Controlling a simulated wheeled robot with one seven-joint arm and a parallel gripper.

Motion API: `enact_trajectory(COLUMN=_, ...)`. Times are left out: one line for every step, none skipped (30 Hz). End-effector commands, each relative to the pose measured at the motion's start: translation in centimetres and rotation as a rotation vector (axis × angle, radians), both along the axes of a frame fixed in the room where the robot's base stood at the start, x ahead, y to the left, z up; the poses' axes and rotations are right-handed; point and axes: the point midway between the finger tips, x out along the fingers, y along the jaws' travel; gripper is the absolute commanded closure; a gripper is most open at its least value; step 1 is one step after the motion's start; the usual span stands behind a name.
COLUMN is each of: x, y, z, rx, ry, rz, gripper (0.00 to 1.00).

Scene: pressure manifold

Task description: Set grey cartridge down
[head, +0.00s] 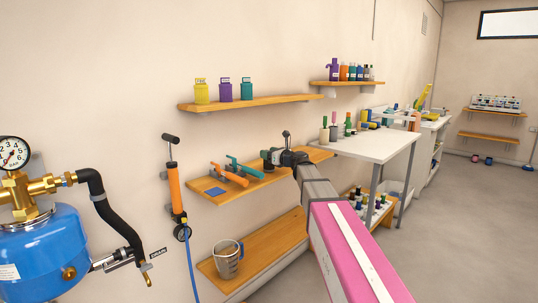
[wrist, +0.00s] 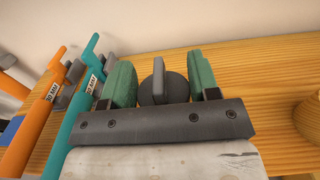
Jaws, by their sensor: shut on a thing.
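My gripper (wrist: 160,72) is shut on the grey cartridge (wrist: 158,88), whose round grey body and upright fin show between the green finger pads in the wrist view. In the head view my gripper (head: 273,158) is over the right part of the middle wooden shelf (head: 207,190), and the cartridge is hard to make out there. I cannot tell whether the cartridge touches the shelf. A blue square (head: 215,191) lies at the shelf's left end.
An orange tool (head: 231,175) and a teal tool (head: 244,168) lie left of my gripper on the same shelf. A clear jug (head: 227,260) stands on the lower shelf. A white table (head: 375,146) is to the right.

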Motion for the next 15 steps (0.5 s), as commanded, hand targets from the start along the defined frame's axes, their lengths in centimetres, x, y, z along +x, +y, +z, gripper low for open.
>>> enact_trajectory(x=0.00, y=0.00, z=-0.09, rx=0.000, ry=0.000, rz=0.000, gripper=0.69)
enact_trajectory(x=0.00, y=0.00, z=-0.17, rx=0.000, ry=0.000, rz=0.000, gripper=0.69)
enact_trajectory(x=0.00, y=0.00, z=-0.30, rx=0.000, ry=0.000, rz=0.000, gripper=0.69)
enact_trajectory(x=0.01, y=0.01, z=-0.29, rx=0.000, ry=0.000, rz=0.000, gripper=0.38)
enact_trajectory(x=0.00, y=0.00, z=-0.27, rx=0.000, ry=0.000, rz=0.000, gripper=0.28)
enact_trajectory(x=0.00, y=0.00, z=-0.26, rx=0.000, ry=0.000, rz=0.000, gripper=0.19)
enact_trajectory(x=0.00, y=0.00, z=-0.26, rx=0.000, ry=0.000, rz=0.000, gripper=0.19)
enact_trajectory(x=0.00, y=0.00, z=-0.26, rx=0.000, ry=0.000, rz=0.000, gripper=0.19)
enact_trajectory(x=0.00, y=0.00, z=-0.26, rx=0.000, ry=0.000, rz=0.000, gripper=0.19)
enact_trajectory(x=0.00, y=0.00, z=-0.26, rx=0.000, ry=0.000, rz=0.000, gripper=0.19)
enact_trajectory(x=0.00, y=0.00, z=-0.26, rx=0.000, ry=0.000, rz=0.000, gripper=0.19)
enact_trajectory(x=0.00, y=0.00, z=-0.25, rx=0.000, ry=0.000, rz=0.000, gripper=0.19)
enact_trajectory(x=0.00, y=0.00, z=-0.25, rx=0.000, ry=0.000, rz=0.000, gripper=0.19)
enact_trajectory(x=0.00, y=0.00, z=-0.23, rx=0.000, ry=0.000, rz=0.000, gripper=0.19)
enact_trajectory(x=0.01, y=0.01, z=-0.15, rx=0.000, ry=0.000, rz=0.000, gripper=0.19)
